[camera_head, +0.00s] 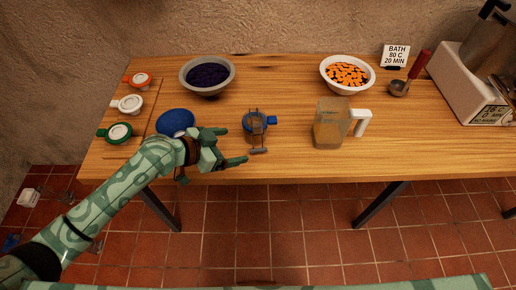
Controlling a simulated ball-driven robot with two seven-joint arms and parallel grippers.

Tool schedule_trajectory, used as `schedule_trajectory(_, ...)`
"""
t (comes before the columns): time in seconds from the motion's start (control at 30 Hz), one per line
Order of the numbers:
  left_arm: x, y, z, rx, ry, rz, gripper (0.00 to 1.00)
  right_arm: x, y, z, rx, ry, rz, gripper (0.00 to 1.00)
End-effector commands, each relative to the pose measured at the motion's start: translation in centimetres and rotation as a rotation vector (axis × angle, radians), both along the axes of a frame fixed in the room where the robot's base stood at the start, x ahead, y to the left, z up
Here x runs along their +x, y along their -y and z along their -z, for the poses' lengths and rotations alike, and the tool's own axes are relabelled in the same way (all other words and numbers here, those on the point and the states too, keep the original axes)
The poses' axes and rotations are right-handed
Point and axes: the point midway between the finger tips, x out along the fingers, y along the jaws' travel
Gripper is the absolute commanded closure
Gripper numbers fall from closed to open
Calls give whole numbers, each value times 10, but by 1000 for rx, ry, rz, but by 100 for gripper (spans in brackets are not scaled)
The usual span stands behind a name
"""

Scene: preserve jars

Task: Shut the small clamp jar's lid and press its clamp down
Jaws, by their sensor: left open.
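The small clamp jar (254,134) stands near the table's front edge, left of the middle. A blue piece with a tab (272,121) shows at its top right. Thin wire parts (254,112) rise at its top, and a grey bar (259,151) sits low at its front. The picture is too small to tell how the lid lies. My left gripper (238,146) is open, just left of the jar, its fingers pointing towards it and apart from it. Nothing shows between the fingers. My right gripper is not in view.
A blue round thing (175,121) lies partly behind my left arm. A dark-filled bowl (207,89), a bowl of orange pieces (347,88) and a jug (331,134) stand around. Several round tabbed pieces (120,132) lie at the left. The table between jar and jug is clear.

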Motion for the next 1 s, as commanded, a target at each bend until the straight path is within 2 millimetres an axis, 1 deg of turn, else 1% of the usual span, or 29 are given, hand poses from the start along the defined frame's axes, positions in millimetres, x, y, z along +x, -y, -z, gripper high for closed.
schedule_trajectory(0.03, 11, -5, -5, -16, -2, -7, 14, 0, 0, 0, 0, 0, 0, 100)
schedule_trajectory(0.1, 21, -8, -10, -40, -8, -16, 14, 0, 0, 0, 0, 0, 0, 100)
schedule_trajectory(0.17, 26, -9, -12, -54, -12, -22, 14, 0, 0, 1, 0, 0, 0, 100)
schedule_trajectory(0.27, 31, -5, -10, -65, -15, -26, 14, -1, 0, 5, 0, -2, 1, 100)
schedule_trajectory(0.37, 37, 3, -3, -65, -15, -26, 14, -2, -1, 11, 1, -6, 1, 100)
schedule_trajectory(0.7, 65, 44, 26, -64, -16, -25, 14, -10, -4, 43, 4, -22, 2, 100)
schedule_trajectory(0.83, 72, 55, 33, -62, -16, -24, 14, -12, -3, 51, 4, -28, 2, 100)
schedule_trajectory(1.0, 76, 61, 36, -58, -16, -24, 14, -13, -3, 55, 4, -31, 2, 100)
